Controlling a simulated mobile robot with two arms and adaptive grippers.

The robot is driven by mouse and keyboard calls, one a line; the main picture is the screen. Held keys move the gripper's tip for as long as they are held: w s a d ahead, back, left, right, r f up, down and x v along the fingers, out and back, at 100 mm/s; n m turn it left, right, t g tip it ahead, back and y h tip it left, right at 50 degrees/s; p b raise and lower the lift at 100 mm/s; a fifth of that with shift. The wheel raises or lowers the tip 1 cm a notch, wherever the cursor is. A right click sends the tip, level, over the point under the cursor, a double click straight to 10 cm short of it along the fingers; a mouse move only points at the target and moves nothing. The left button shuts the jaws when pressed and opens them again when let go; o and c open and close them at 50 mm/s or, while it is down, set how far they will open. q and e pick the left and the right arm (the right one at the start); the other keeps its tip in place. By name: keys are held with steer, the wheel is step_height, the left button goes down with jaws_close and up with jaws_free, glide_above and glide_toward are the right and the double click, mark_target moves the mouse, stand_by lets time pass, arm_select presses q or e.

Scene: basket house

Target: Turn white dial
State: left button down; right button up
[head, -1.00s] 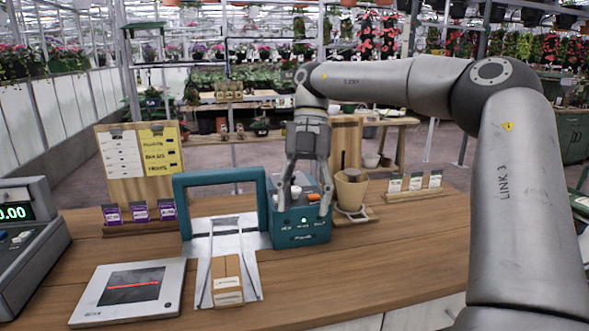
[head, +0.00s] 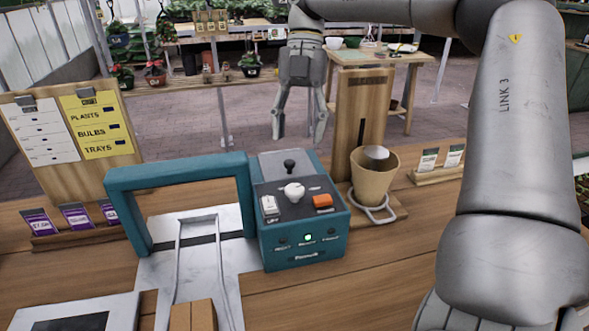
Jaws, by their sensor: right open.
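The white dial (head: 294,192) sits on the top panel of a teal control box (head: 304,235), between a white rocker switch (head: 269,205) and an orange button (head: 323,202). A black knob (head: 290,166) stands behind the dial. A green light glows on the box's front. My right gripper (head: 298,138) hangs fingers down, above and behind the box in the picture. Its fingers are apart with nothing between them, and it is clear of the dial. My left gripper is not in view.
A teal frame (head: 180,174) over a metal tray adjoins the box on the left. A tan pot (head: 373,178) in a wire holder stands close on the right. A wooden sign board (head: 70,140) and seed packets stand at the left.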

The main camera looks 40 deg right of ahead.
mark_target(295, 187)
steer(key=x, duration=0.9)
steer(key=shift+s, duration=0.1)
steer(key=shift+s+a+f, duration=0.1)
steer(key=shift+a+f, duration=0.1)
steer(key=shift+f, duration=0.2)
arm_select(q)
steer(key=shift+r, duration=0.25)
arm_select(e)
steer(key=shift+f, duration=0.1)
steer(key=c, duration=1)
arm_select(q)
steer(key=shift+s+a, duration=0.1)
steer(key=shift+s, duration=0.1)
